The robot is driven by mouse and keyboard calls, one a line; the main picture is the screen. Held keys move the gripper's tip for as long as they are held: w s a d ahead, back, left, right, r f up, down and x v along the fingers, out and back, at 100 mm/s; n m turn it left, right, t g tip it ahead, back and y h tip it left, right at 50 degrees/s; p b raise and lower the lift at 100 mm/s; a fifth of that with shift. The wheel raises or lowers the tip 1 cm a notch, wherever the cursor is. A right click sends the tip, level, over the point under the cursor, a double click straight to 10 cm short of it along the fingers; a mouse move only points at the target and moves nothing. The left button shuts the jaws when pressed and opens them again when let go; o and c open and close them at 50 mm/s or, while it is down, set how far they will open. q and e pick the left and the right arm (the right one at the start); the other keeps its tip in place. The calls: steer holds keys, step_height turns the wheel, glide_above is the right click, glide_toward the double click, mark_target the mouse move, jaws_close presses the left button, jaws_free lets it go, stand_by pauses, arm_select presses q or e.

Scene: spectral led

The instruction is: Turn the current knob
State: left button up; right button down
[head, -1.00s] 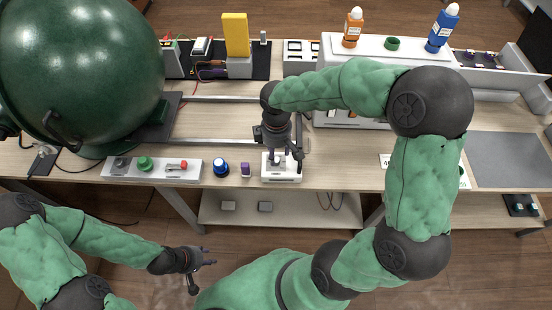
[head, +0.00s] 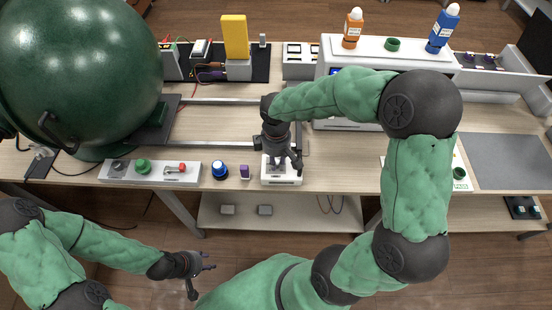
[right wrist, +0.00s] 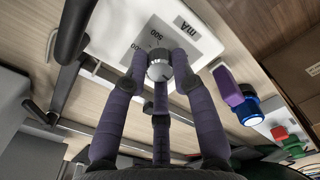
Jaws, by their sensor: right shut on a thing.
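The current knob (right wrist: 160,68) is a small silver round knob on a white unit (right wrist: 198,42) marked "mA" and "500" in the right wrist view. My right gripper (right wrist: 160,77) has its purple-grey fingers closed around the knob's sides. In the head view the white unit (head: 281,180) stands at the table's front edge, and my right gripper (head: 279,162) reaches down onto it, hiding the knob. My left gripper (head: 200,275) is open and empty, low in front of the table.
A purple block (head: 245,172), a blue-topped button (head: 220,170) and a grey panel (head: 150,171) with a green button and red-tipped lever stand left of the unit. A large green sphere (head: 80,70) fills the left. A grey mat (head: 497,160) lies clear at the right.

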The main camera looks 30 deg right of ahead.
steer(key=shift+m, duration=0.7)
steer(key=c, duration=1)
jaws_free()
step_height(320, 180, up, 12)
steer(key=shift+f, duration=0.1)
